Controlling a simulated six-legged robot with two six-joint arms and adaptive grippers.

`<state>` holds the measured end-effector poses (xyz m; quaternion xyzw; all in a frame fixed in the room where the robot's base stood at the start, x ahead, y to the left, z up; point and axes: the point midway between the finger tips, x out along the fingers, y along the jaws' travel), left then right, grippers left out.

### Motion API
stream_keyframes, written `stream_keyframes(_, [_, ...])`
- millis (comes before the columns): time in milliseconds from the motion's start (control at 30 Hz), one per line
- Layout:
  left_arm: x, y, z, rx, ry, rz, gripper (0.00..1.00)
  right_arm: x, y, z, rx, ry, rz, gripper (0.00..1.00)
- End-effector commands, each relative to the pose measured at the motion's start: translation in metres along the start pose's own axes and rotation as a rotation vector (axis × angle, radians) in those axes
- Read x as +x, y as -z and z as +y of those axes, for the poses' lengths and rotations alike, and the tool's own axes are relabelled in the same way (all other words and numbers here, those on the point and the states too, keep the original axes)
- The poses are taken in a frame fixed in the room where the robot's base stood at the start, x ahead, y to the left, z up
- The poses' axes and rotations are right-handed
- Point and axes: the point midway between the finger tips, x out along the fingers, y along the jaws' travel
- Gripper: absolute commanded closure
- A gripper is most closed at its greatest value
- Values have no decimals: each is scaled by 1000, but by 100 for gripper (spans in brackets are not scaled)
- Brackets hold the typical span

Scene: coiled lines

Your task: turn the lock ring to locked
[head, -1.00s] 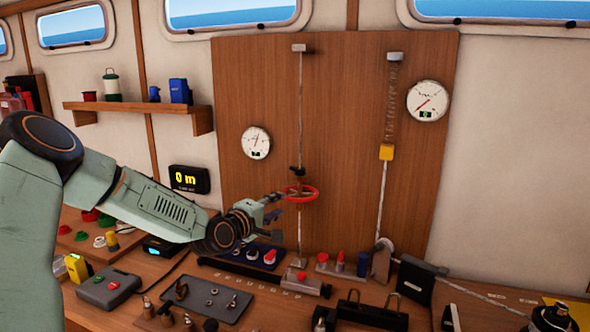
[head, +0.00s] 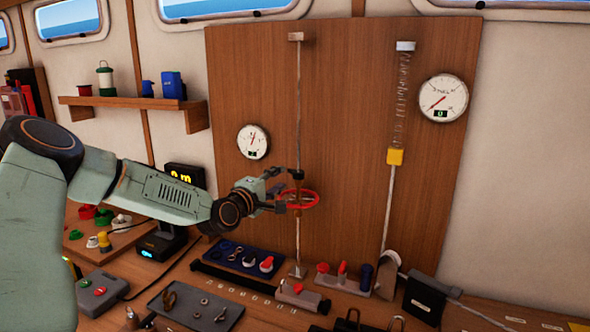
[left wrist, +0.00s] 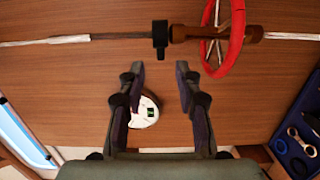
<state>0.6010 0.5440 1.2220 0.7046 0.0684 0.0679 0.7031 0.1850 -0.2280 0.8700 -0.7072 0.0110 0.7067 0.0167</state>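A red wheel-like ring (head: 312,199) sits around a thin vertical rod in front of the wooden board. It shows at the top right of the left wrist view (left wrist: 238,40). A small black collar (head: 296,174) is on the same rod just above it, and also shows in the left wrist view (left wrist: 160,38). I cannot tell for sure which is the lock ring. My left gripper (head: 283,190) is open and empty; in the left wrist view its fingertips (left wrist: 160,68) point at the collar, apart from it. My right gripper is not in view.
The wooden board (head: 345,110) stands close behind the rod. A second rod with a spring and yellow block (head: 395,157) is to the right. Two round gauges (head: 253,142) (head: 443,98) hang on the board. Tool trays (head: 243,258) and small fittings crowd the bench below.

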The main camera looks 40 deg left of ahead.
Motion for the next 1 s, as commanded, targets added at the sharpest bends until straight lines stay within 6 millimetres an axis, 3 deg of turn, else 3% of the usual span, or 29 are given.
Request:
stream_keyframes(367, [9,2,-2,5,2,3,66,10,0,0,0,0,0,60])
stream_keyframes(1000, [72,0,0,1,0,1,66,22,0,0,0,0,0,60])
